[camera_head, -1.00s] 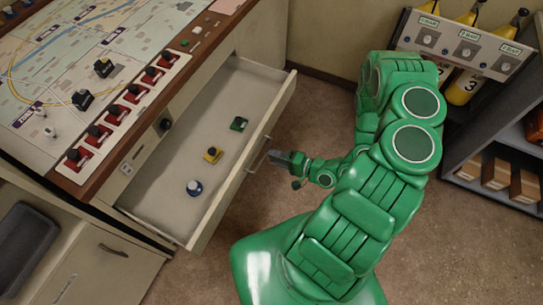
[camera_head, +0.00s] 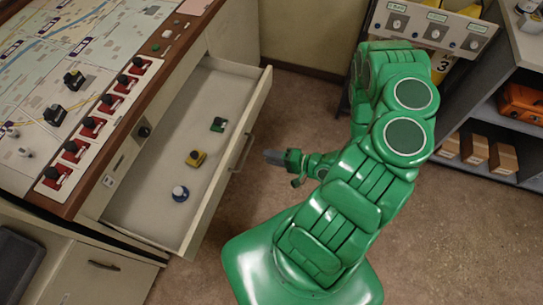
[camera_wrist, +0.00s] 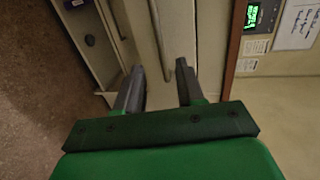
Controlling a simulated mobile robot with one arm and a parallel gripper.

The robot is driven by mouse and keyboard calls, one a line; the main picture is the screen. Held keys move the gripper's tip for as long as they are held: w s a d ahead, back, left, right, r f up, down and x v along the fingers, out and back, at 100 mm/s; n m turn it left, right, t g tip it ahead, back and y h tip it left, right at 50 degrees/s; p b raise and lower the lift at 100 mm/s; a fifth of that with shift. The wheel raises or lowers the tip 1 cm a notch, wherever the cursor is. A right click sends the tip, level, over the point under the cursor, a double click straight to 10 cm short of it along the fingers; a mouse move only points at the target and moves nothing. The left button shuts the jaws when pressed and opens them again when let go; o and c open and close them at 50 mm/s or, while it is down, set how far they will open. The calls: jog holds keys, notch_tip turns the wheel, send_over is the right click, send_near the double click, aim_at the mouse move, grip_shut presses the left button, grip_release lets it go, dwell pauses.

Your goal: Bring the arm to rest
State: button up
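My green arm reaches toward the console, with my gripper (camera_head: 274,157) just right of the open drawer's front, apart from its handle (camera_head: 243,152). In the wrist view my gripper (camera_wrist: 158,82) has its two dark fingers spread apart with nothing between them.
The console top (camera_head: 40,90) carries a map and a row of red switches (camera_head: 93,127). A shelf unit (camera_head: 500,133) with cardboard boxes (camera_head: 474,149) and an orange case (camera_head: 520,101) stands at the right.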

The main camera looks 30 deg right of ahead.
dwell(0.3)
jog(key=w+d+n+g+h, duration=0.3)
jog(key=d+h, duration=0.1)
jog(key=d, duration=0.5)
jog(key=w+d+n+g+h, duration=0.2)
jog(key=w+d+h, duration=0.2)
jog(key=d, duration=0.5)
jog(key=w+d+r+g+h, duration=0.1)
jog(key=d+r+h, duration=0.25)
jog(key=r, duration=0.75)
jog(key=w+d+r+g+h, duration=0.1)
jog(key=d+r+g+h, duration=0.2)
jog(key=r, duration=0.7)
jog(key=s+a+r+g, duration=0.1)
jog(key=s+a+r, duration=0.4)
jog(key=a+r, duration=0.3)
jog(key=s+a+r, duration=0.4)
jog(key=a+r, duration=0.3)
jog(key=s+a+r+n+g+y, duration=0.1)
jog(key=s+a+r, duration=0.3)
jog(key=s+a, duration=0.4)
jog(key=s+a+r+n+g+y, duration=0.1)
jog(key=s+a+r+n+y, duration=0.1)
jog(key=s+a, duration=0.7)
jog(key=shift+s+a+r+n+g, duration=0.25)
jog(key=shift+s+r+n+g, duration=0.2)
jog(key=shift+s+r, duration=0.45)
